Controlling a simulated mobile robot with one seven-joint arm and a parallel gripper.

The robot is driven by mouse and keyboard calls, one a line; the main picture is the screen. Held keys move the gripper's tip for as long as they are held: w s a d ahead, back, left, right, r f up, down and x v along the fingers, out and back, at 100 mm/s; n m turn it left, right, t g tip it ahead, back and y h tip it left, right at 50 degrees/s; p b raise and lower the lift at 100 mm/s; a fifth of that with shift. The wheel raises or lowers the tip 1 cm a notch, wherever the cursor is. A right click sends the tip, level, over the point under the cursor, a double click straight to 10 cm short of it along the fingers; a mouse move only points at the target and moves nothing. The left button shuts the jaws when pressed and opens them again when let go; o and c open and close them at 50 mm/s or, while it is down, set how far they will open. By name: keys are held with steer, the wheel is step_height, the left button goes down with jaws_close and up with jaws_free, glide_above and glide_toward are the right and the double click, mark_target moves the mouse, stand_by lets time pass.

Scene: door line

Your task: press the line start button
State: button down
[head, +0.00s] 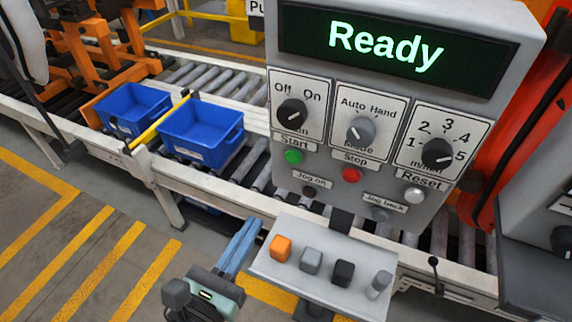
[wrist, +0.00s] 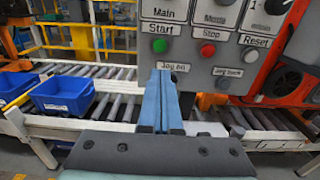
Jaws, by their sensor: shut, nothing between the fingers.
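The control panel (head: 323,204) has a green button (head: 293,156) under a "Start" label, left of a red button (head: 351,174) under "Stop". In the wrist view the green button (wrist: 159,46) shows above and slightly left of my fingertips, beside the red button (wrist: 207,50). The panel's screen (head: 386,47) reads "Ready". My gripper (head: 246,233) is shut and empty, with its blue fingers together. In the head view it is below and left of the buttons, apart from the panel.
A grey shelf (head: 270,267) with an orange block and several other small pieces sticks out below the panel, right of my gripper. Blue bins (head: 203,133) stand on the roller conveyor (head: 258,168) behind. Striped floor (head: 95,255) is clear at left.

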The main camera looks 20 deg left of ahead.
steer(key=p, duration=0.4)
glide_toward(292, 160)
steer(key=w, duration=0.5)
steer(key=shift+w+d+r, duration=0.1)
steer(key=shift+w+r, duration=0.05)
steer(key=shift+w, duration=0.8)
